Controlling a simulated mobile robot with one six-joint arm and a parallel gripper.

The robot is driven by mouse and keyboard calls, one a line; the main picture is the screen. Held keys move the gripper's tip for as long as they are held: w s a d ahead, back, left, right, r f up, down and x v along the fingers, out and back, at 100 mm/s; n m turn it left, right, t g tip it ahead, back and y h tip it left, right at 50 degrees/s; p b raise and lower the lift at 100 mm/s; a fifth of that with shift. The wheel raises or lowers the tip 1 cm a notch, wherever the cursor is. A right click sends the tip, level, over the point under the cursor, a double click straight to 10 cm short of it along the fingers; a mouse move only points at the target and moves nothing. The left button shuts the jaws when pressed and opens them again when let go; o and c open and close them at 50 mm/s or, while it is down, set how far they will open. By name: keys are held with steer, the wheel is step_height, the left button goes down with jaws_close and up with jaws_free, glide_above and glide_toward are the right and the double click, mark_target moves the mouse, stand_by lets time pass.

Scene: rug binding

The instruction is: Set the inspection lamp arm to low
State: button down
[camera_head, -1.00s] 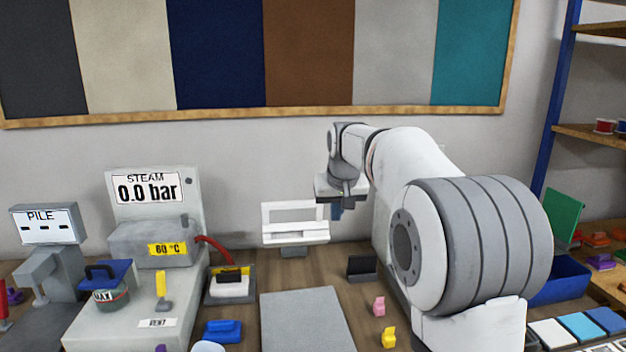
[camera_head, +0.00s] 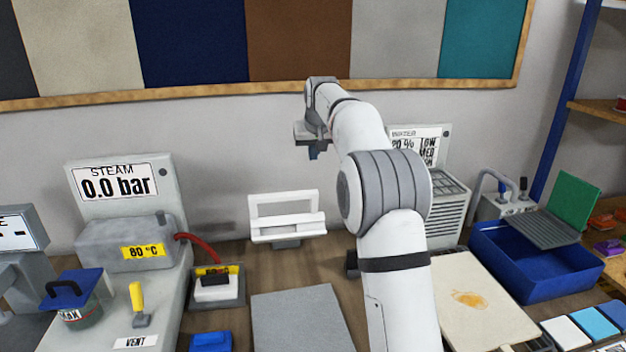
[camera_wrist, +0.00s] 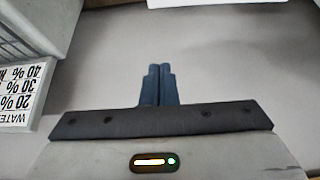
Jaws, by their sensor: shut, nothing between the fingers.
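My gripper (camera_head: 313,153) is up in front of the grey wall, above and a little right of a white frame-shaped stand (camera_head: 287,228). In the wrist view its two dark blue fingers (camera_wrist: 160,84) are together, with nothing between them. I cannot surely make out an inspection lamp arm. A curved grey tube (camera_head: 484,184) rises from a small box with levers at the right, but I cannot tell whether it is a lamp. My arm hides part of the bench's middle.
A panel reading WATER (camera_wrist: 18,92) shows in the wrist view. A steam unit (camera_head: 115,195) stands left, a blue bin (camera_head: 535,285) right. A grey plate (camera_head: 298,318) lies bare.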

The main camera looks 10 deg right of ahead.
steer(key=f, duration=0.3)
steer(key=w+f+p, duration=0.1)
steer(key=f, duration=0.2)
steer(key=f+p, duration=0.1)
steer(key=f, duration=0.2)
steer(key=shift+w, duration=0.3)
steer(key=shift+s+f+p, duration=0.2)
steer(key=shift+s+p, duration=0.1)
steer(key=shift+s, duration=0.1)
steer(key=shift+f, duration=0.1)
